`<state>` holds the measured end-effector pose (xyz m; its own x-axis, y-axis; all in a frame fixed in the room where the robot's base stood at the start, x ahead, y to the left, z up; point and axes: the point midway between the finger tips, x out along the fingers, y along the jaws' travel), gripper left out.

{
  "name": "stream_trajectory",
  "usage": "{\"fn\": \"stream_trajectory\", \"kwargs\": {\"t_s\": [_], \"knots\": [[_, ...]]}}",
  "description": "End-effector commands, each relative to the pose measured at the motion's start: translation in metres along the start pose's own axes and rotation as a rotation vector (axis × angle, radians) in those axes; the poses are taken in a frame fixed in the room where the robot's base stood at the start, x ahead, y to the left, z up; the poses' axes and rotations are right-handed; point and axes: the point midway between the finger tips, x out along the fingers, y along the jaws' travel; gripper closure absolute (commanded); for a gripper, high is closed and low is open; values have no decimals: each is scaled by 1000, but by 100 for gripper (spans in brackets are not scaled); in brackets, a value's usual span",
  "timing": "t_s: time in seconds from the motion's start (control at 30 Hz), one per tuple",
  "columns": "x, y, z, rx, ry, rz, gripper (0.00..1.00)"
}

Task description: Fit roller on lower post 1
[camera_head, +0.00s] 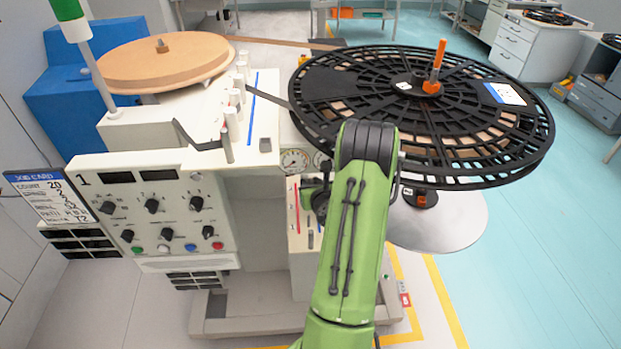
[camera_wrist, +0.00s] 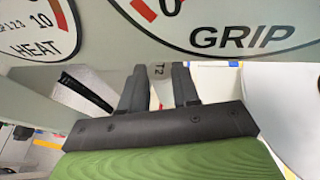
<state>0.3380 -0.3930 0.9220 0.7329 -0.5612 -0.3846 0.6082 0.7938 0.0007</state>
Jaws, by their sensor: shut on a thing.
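My gripper (camera_wrist: 157,74) shows in the wrist view with its two dark fingers closed on a pale grey roller (camera_wrist: 157,88). In the head view my green arm hides the gripper and the roller. The lower panel (camera_head: 296,237) of the machine, with a red and a blue strip, shows just left of my arm. Lower post 1 cannot be made out clearly. A dark ribbed bar (camera_wrist: 86,88) slants left of the fingers in the wrist view.
A large black slotted reel (camera_head: 330,98) overhangs the right side. Upper posts with white rollers (camera_head: 232,118) line the machine top beside a tan reel (camera_head: 165,60). The GRIP dial (camera_wrist: 250,28) and HEAT dial (camera_wrist: 40,28) are close above the gripper. Open floor (camera_head: 545,270) lies right.

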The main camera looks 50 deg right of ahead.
Motion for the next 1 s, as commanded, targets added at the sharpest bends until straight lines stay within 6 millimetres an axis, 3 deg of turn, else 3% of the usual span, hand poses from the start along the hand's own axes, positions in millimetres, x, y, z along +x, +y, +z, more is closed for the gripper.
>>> {"fn": "stream_trajectory", "kwargs": {"t_s": [0.37,0.83,1.0], "knots": [[0,0,-2,1,2,0,100],[20,0,-49,0,0,-1,100],[24,0,-58,1,0,-1,100]]}}
